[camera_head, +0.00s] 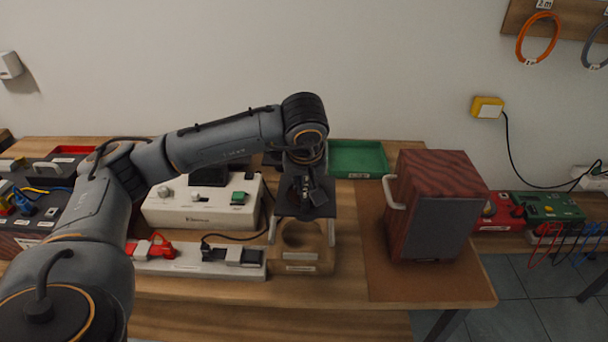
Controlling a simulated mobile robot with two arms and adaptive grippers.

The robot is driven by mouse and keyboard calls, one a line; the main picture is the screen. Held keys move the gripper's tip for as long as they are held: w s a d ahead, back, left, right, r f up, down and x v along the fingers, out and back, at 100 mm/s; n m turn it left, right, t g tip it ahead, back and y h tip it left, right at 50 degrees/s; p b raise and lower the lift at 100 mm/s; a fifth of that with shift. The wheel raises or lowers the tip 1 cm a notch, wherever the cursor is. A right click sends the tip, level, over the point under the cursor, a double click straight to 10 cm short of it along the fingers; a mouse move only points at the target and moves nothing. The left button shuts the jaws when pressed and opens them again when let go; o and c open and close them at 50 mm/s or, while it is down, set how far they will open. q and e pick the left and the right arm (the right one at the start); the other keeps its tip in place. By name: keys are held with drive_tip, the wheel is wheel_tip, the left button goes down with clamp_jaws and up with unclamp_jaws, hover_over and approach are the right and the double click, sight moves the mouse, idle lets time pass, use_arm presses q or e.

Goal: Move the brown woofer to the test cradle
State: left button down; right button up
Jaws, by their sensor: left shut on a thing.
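My left gripper (305,196) reaches down over a brown, box-like holder (302,267) with a round dark recess, pale uprights at its sides and a white label; it looks like the test cradle. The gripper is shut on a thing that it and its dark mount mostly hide. A round brownish shape (300,236), seemingly the brown woofer, shows just below the gripper, at the recess. I cannot tell whether it is seated there or held above. My right gripper is not in view.
A wood-grain speaker cabinet (437,206) with a pale side handle stands on a brown mat (383,285) at right. A green tray (357,160) lies behind. A white device (202,205) and a white strip (190,262) crowd the left. The table's right edge is near.

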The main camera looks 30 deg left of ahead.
use_arm(q)
drive_tip(key=shift+w+a+f, duration=0.1)
drive_tip(key=shift+a+f, duration=0.1)
drive_tip(key=shift+a, duration=0.6)
drive_tip(key=shift+d+f+b, duration=0.1)
drive_tip(key=shift+f+b, duration=0.3)
drive_tip(key=shift+f, duration=0.3)
drive_tip(key=shift+f+b, duration=0.4)
drive_tip(key=shift+f, duration=0.35)
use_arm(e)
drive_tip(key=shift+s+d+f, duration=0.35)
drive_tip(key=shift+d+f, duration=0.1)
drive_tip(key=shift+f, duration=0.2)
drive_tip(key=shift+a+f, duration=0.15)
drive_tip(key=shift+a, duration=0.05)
use_arm(q)
drive_tip(key=shift+f+b, duration=0.15)
drive_tip(key=shift+b, duration=0.15)
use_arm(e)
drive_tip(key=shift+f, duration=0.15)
